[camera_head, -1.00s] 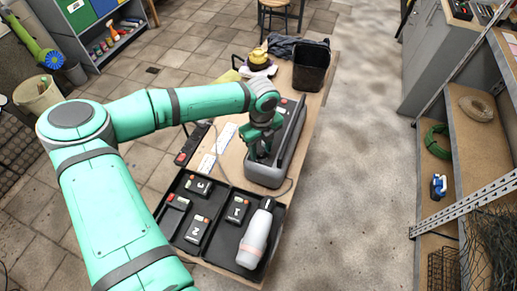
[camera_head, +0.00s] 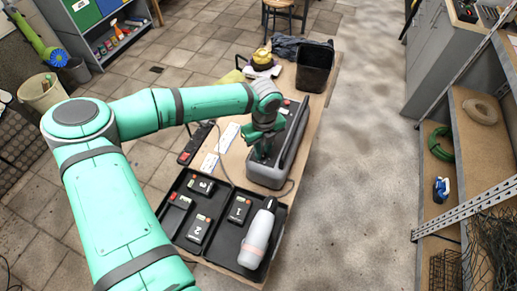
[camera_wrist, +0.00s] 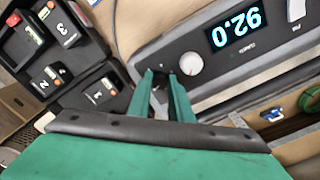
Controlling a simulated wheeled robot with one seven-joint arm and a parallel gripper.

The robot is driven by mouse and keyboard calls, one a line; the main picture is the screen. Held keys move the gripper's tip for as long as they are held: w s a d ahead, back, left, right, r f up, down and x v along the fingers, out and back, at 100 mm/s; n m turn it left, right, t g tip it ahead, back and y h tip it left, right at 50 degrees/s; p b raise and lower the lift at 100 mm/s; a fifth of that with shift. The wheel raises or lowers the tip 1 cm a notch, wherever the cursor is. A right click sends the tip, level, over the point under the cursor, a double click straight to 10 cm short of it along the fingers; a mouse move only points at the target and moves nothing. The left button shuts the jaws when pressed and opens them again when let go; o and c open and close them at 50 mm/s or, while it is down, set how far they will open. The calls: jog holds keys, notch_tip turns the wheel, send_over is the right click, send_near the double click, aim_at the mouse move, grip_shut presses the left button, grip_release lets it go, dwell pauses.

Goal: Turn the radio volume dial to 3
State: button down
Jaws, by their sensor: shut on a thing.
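The radio (camera_head: 268,172) is a dark grey box with a handle, standing on the table. In the wrist view its front panel (camera_wrist: 225,75) shows a lit display (camera_wrist: 236,29) reading 92.0, turned upside down. A pale round knob (camera_wrist: 191,64) sits on the panel just right of my fingertips. My gripper (camera_wrist: 160,74) is at the panel with its fingers shut on a small dark dial, mostly hidden between the tips. The dial's number marks cannot be read. In the head view my gripper (camera_head: 262,150) reaches down onto the radio's left side.
A black tray (camera_head: 213,235) with numbered battery packs (camera_head: 240,208) and a white bottle (camera_head: 256,236) lies in front of the radio. A black bin (camera_head: 314,68) stands behind it. A power strip (camera_head: 195,143) lies at left. Shelves (camera_head: 480,140) stand at right, with clear floor between.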

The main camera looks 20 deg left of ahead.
jog(key=shift+d+m, duration=0.4)
jog(key=shift+m, duration=0.1)
jog(key=m, duration=0.4)
jog(key=shift+w+a, duration=0.15)
jog(key=shift+a, duration=0.05)
jog(key=m, duration=0.5)
jog(key=shift+w+a+m, duration=0.1)
jog(key=shift+w+m, duration=0.05)
jog(key=shift+m, duration=0.15)
jog(key=shift+a+m, duration=0.1)
jog(key=shift+m, duration=0.8)
jog(key=m, duration=0.3)
jog(key=shift+d+m, duration=0.4)
jog(key=shift+s+a+m, duration=0.1)
jog(key=shift+a+m, duration=0.05)
jog(key=shift+m, duration=0.7)
jog(key=shift+s+a+m, duration=0.1)
jog(key=shift+a+m, duration=0.05)
jog(key=shift+m, duration=0.7)
jog(key=shift+w, duration=0.15)
